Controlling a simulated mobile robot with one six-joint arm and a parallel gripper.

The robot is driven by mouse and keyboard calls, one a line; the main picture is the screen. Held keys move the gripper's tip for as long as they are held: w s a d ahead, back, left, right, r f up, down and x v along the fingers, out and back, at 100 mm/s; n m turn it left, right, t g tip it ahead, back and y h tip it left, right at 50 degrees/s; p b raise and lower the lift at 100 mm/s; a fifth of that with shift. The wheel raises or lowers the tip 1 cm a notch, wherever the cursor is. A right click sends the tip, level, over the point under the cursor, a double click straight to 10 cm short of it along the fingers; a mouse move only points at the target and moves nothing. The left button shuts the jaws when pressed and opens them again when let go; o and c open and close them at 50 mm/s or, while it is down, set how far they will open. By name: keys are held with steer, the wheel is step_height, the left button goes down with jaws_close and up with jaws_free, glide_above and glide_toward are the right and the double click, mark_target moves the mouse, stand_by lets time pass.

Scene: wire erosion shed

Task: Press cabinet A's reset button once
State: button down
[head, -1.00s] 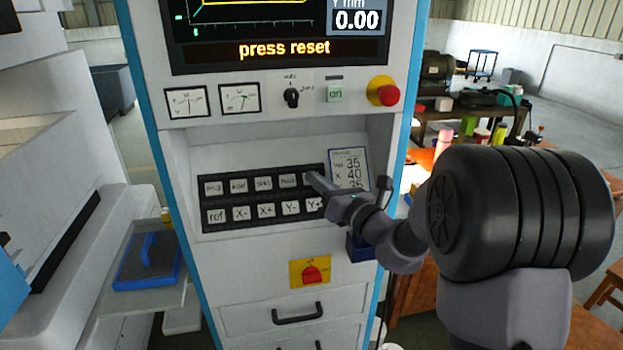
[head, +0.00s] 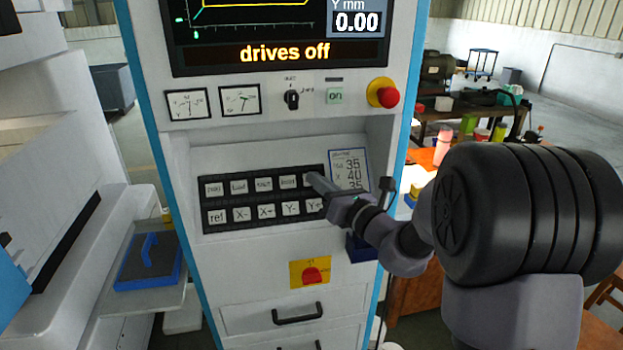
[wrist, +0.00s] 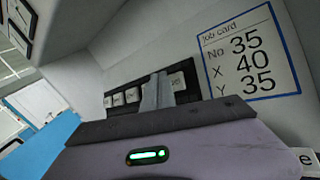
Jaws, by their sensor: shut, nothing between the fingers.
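The control cabinet (head: 235,145) stands upright in front of me, its screen (head: 285,52) reading "drives off" in yellow. In its recess is a black keypad (head: 262,198) with two rows of pale keys. My gripper (head: 311,177) is shut and empty, its fingertips at the right end of the top row. They cover the last key there, so its label is hidden and I cannot tell if it is pressed. In the wrist view the closed fingers (wrist: 157,93) stand against the keypad (wrist: 121,97), with one key (wrist: 177,81) showing just right of them.
A job card (head: 349,168) is fixed right of the keypad. Above are two dials (head: 240,100), a rotary switch (head: 291,98), a green "on" button (head: 335,95) and a red emergency stop (head: 388,95). Drawers (head: 297,316) lie below. A cluttered bench (head: 455,115) stands behind at right.

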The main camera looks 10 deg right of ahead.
steer(key=s+r+p, duration=0.1)
steer(key=s, duration=0.1)
steer(key=s+r+p, duration=0.1)
steer(key=s+r, duration=0.1)
stand_by(0.4)
stand_by(0.4)
steer(key=s+a+n+g+y, duration=0.4)
steer(key=s+a+n+g, duration=0.6)
steer(key=s+a+n, duration=0.6)
steer(key=s+d+f+n+g+h, duration=0.1)
steer(key=s+d+f+n+h, duration=0.15)
steer(key=s+n, duration=0.3)
steer(key=s+d+f+n+g+h, duration=0.2)
steer(key=s+f+n+h, duration=0.15)
steer(key=s, duration=0.35)
steer(key=s+d+n+t+h, duration=0.1)
steer(key=s+d+n+h, duration=0.1)
steer(key=d+n+h, duration=0.2)
steer(key=d+n, duration=0.1)
steer(key=d, duration=0.2)
steer(key=shift+s+t, duration=0.35)
steer(key=shift+t, duration=0.05)
